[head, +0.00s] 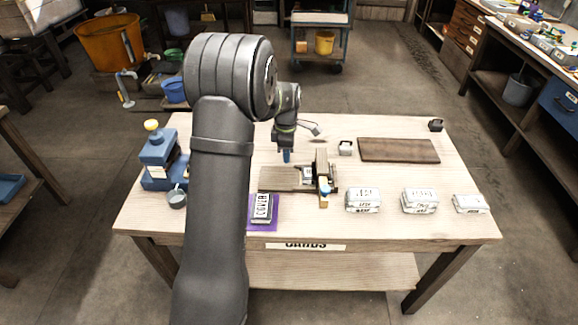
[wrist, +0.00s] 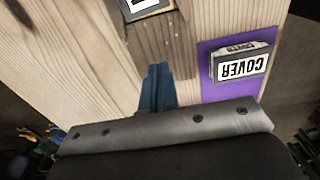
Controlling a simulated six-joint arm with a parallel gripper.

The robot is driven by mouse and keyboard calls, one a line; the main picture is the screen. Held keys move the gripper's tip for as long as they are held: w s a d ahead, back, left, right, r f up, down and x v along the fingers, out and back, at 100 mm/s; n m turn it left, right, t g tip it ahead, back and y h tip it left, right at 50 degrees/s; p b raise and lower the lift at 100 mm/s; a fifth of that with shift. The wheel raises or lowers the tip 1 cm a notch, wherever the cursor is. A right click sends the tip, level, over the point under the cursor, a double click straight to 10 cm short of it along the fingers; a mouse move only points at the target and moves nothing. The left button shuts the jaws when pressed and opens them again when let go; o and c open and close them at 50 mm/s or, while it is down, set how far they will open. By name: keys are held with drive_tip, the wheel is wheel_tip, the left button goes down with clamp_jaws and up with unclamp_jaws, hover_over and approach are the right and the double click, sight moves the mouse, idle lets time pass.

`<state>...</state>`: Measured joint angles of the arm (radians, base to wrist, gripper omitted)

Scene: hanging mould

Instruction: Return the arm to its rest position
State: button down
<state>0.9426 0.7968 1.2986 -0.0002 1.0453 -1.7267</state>
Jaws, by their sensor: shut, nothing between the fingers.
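My gripper (head: 287,156) is shut and empty, its blue fingers pointing down above the wooden table (head: 400,231). In the head view it hangs just behind the brown board that carries the wooden fixture (head: 322,170). My grey arm fills the left middle of the head view and hides part of the table. In the wrist view the shut blue fingers (wrist: 157,88) are over the table, left of the purple mat (wrist: 213,95) with the COVER block (wrist: 242,65).
A blue machine (head: 157,163) and a small grey cup (head: 177,198) stand at the left. Labelled white blocks (head: 363,201) line the right front. A dark wooden board (head: 399,150) and a small white-topped block (head: 345,148) lie behind them. The far table edge is mostly clear.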

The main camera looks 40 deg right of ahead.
drive_tip(key=shift+r, duration=1.45)
drive_tip(key=shift+f, duration=0.1)
wheel_tip(320, 180, down, 10)
drive_tip(key=shift+r, duration=0.1)
drive_tip(key=s+d, duration=0.2)
drive_tip(key=shift+s+d, duration=0.3)
drive_tip(key=shift+d, duration=0.05)
drive_tip(key=shift+w+a, duration=0.9)
drive_tip(key=shift+a, duration=0.05)
